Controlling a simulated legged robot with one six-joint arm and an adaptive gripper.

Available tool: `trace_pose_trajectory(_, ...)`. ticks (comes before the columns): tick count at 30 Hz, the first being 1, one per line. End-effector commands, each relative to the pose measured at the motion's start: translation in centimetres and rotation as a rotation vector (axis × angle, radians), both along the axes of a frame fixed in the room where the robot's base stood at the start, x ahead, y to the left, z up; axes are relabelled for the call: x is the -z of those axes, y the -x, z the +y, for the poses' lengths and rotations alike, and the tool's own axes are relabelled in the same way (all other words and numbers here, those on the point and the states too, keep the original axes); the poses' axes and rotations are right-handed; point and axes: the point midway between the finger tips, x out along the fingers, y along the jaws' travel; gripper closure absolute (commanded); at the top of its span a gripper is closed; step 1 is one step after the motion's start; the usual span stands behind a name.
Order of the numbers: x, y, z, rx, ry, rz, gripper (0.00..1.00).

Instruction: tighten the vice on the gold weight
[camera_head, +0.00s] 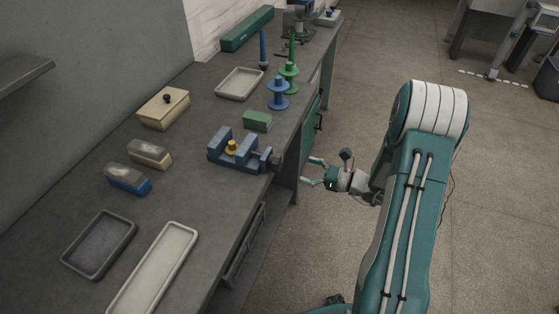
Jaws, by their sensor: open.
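The gold weight (232,146) sits between the jaws of the blue-grey vice (238,160) on the bench. I cannot tell whether both jaws touch it. The vice's dark screw end and handle (275,160) stick out on its right side, near the bench's front edge. My gripper (307,171) is open and empty, past the bench edge to the right of the vice handle. Its fingers point left towards the bench and it is apart from the vice.
On the bench (190,200) are a green block (257,121) behind the vice, blue (278,94) and green (289,76) spindles, a pale tray (240,83), a wooden box (163,107) and two brushes. Two trays lie nearer. The floor (500,180) at right is clear.

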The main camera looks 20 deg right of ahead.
Motion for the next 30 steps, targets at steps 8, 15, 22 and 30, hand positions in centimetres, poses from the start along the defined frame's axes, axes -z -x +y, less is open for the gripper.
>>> trace_pose_trajectory(8,0.0,-3.0,4.4,-0.007,0.002,-0.001,0.0)
trace_pose_trajectory(15,0.0,-4.6,6.4,-0.004,0.002,0.0,0.0)
trace_pose_trajectory(22,0.0,-4.7,6.6,-0.001,0.001,0.0,0.0)
trace_pose_trajectory(30,0.0,-4.8,6.6,-0.002,0.001,0.0,0.65)
